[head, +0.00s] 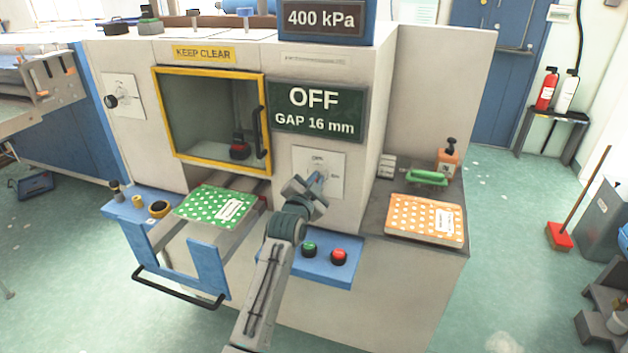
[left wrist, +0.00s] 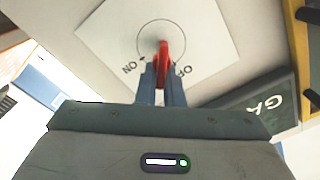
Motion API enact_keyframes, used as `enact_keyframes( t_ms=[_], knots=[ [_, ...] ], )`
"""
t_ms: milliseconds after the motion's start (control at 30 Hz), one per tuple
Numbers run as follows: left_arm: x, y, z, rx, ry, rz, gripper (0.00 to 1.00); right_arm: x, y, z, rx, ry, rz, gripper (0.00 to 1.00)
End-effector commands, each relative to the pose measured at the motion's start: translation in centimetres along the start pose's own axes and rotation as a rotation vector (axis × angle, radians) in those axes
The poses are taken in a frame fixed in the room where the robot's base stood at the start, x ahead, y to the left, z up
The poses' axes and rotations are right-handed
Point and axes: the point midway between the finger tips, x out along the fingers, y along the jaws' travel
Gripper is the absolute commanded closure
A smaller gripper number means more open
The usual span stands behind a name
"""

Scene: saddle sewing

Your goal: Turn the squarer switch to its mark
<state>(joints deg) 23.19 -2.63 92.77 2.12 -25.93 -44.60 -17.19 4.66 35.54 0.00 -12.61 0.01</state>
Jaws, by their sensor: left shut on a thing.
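The squarer switch is a red handle (left wrist: 163,50) on a white plate (left wrist: 112,30) with a thin circle and the marks ON and OFF. In the left wrist view the plate shows upside down, and the handle stands roughly upright between the two marks. My left gripper (left wrist: 163,85) is shut on the handle with its blue fingers on either side. In the head view the plate (head: 308,157) is on the machine front, and my left gripper (head: 319,183) covers most of the switch. The display (head: 318,110) above reads OFF and GAP 16 mm. My right gripper is not in view.
A yellow-framed window (head: 156,120) with a black handle is left of the display. Green (head: 309,250) and red (head: 339,256) buttons sit on a blue shelf below the switch. A green dotted pad (head: 205,203) and an orange dotted pad (head: 420,218) lie to either side.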

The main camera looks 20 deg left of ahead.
Motion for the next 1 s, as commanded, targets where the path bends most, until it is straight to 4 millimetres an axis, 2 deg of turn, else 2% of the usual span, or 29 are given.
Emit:
enact_keyframes(
  t_ms=[33, 600, 1000],
  knots=[
    [-0.1, 0.6, 0.6, 0.042, -0.01, 0.009, 1.0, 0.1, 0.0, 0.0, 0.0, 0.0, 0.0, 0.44],
    [-0.1, 1.4, 0.9, 0.572, -0.008, 0.012, 1.0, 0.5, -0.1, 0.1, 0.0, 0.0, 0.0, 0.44],
    [-0.1, 1.6, 1.1, 0.817, -0.006, 0.012, 1.0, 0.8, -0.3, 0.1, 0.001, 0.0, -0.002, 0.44]
  ],
)
